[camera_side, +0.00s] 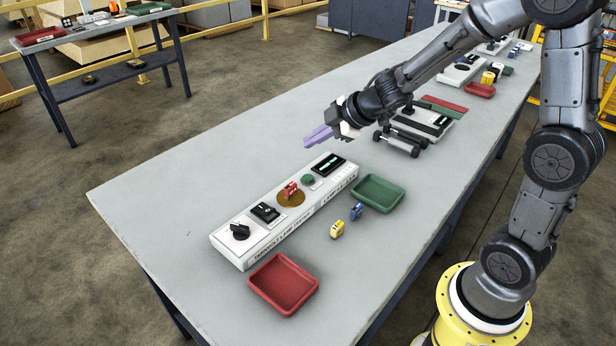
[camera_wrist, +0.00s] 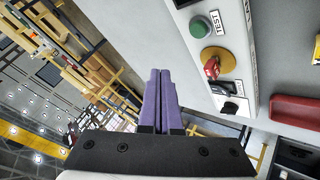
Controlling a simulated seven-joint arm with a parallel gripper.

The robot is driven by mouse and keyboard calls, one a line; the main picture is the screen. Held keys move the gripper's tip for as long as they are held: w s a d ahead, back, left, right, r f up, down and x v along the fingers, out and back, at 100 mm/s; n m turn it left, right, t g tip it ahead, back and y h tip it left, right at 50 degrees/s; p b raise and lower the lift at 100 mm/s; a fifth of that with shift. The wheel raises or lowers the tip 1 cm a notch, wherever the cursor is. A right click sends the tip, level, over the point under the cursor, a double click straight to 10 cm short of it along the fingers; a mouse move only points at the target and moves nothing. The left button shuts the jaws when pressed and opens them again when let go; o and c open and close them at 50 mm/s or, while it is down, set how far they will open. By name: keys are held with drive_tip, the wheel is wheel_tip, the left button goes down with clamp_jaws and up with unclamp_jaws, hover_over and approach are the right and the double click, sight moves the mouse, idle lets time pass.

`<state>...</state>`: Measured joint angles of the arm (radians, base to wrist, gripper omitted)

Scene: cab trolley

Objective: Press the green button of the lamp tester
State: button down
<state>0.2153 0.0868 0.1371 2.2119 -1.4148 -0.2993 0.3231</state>
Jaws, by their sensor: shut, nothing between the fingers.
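The lamp tester (camera_side: 262,226) is a long white box on the grey table, with a black knob, a black switch, a red item on a yellow disc, a green button and a dark display on top. The green button (camera_side: 308,180) is round and sits between the yellow disc and the display. It also shows in the wrist view (camera_wrist: 200,27), beside the word TEST. My gripper (camera_side: 318,136) has purple fingers, shut together with nothing between them. In the side view it is above the table, beyond the display end of the tester. In the wrist view the fingertips (camera_wrist: 160,72) are apart from the button.
A green tray (camera_side: 378,206) and a red tray (camera_side: 259,283) lie beside the tester. A yellow piece (camera_side: 337,230) and a blue piece (camera_side: 357,211) stand between them. Other devices stand further along the table. The table's left part is clear.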

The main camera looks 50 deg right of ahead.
sight(313, 178)
drive_tip(key=shift+f, duration=3.45)
drive_tip(key=shift+f, duration=0.15)
drive_tip(key=shift+f, duration=0.3)
drive_tip(key=shift+f, duration=0.55)
drive_tip(key=shift+r, duration=0.95)
drive_tip(key=shift+r, duration=0.1)
drive_tip(key=shift+r, duration=2.4)
